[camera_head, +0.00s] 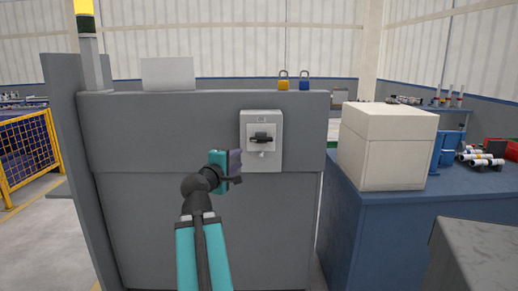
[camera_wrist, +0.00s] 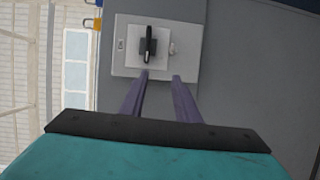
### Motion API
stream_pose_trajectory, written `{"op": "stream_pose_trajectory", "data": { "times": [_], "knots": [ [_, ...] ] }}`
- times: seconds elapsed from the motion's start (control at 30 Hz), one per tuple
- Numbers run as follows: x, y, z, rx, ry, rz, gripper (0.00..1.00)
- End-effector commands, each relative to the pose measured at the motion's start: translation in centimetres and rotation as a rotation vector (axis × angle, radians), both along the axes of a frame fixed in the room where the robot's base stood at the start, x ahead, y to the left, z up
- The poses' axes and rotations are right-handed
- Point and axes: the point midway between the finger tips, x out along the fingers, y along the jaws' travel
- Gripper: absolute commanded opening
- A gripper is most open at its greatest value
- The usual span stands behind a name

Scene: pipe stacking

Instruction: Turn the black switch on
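The black switch (camera_head: 262,138) is a horizontal handle on a light grey switch box (camera_head: 261,165) fixed to the front of a grey cabinet. It also shows in the wrist view (camera_wrist: 149,44), where the picture is turned sideways and the handle stands upright. My gripper (camera_head: 236,165) is in front of the cabinet, left of and slightly below the switch. In the wrist view my gripper's two purple fingers (camera_wrist: 160,82) are apart, with nothing between them. They point at the box, with their tips just short of the handle in the picture.
A yellow padlock (camera_head: 284,84) and a blue padlock (camera_head: 304,84) are on top of the grey cabinet (camera_head: 180,130). A cream box (camera_head: 385,150) stands on a blue workbench (camera_head: 375,215) at the right. A yellow fence (camera_head: 28,150) is at the left. The cabinet front around the switch is clear.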

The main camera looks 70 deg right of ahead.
Motion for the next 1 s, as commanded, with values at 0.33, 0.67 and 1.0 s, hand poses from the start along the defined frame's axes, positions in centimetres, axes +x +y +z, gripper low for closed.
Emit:
{"op": "stream_pose_trajectory", "data": {
  "times": [0.33, 0.67, 1.0],
  "knots": [
    [-2.5, -0.2, 2.6, -0.06, 0.025, -0.029, 0.29],
    [-2.4, -0.3, 2.6, -0.058, 0.023, -0.028, 0.29],
    [-2.3, -0.8, 2.9, -0.058, 0.024, -0.031, 0.29]
  ]
}}
